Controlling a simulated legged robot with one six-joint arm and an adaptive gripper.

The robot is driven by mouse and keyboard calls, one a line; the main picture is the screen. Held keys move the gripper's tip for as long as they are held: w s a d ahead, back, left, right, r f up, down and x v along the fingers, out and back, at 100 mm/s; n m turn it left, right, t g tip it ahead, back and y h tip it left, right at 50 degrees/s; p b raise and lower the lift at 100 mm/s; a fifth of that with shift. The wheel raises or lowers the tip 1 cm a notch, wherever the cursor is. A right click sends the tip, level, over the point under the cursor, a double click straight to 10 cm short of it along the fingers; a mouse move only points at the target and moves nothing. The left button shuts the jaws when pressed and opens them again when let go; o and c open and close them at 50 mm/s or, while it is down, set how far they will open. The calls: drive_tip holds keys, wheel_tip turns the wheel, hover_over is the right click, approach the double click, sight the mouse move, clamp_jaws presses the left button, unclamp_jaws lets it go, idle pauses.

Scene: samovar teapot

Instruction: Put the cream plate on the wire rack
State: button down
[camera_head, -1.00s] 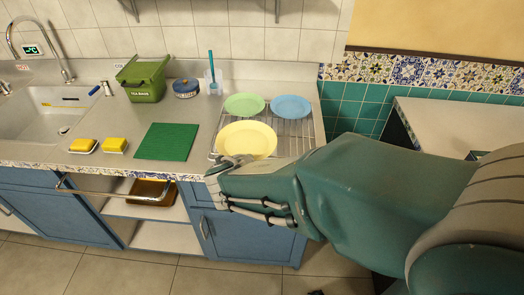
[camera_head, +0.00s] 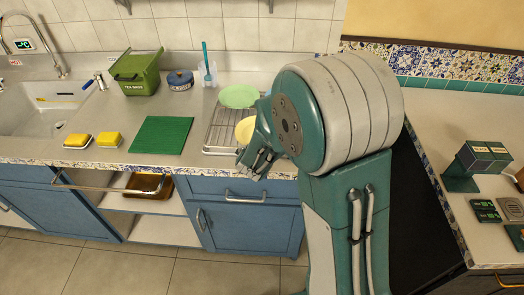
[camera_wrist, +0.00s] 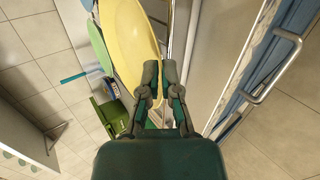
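The cream plate (camera_head: 244,130) looks pale yellow and shows over the wire rack (camera_head: 219,134); my arm hides its right part. In the wrist view the plate (camera_wrist: 130,40) looks steeply foreshortened, with its rim running between the fingertips. My gripper (camera_wrist: 160,75) has its fingers close together, one on each side of that rim, and looks shut on it. In the head view my gripper (camera_head: 254,162) is at the rack's front edge, below the plate. I cannot tell whether the plate touches the rack.
A green plate (camera_head: 239,96) lies at the back of the rack; a sliver of a blue plate (camera_head: 267,92) shows beside it. A green mat (camera_head: 161,135), yellow sponges (camera_head: 108,139), and a green tea-bag bin (camera_head: 137,74) stand left. Several small items stand on the right counter.

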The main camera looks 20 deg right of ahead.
drive_tip(key=shift+f, duration=0.55)
drive_tip(key=shift+a, duration=0.15)
drive_tip(key=shift+a+f, duration=0.15)
drive_tip(key=c, duration=0.8)
unclamp_jaws()
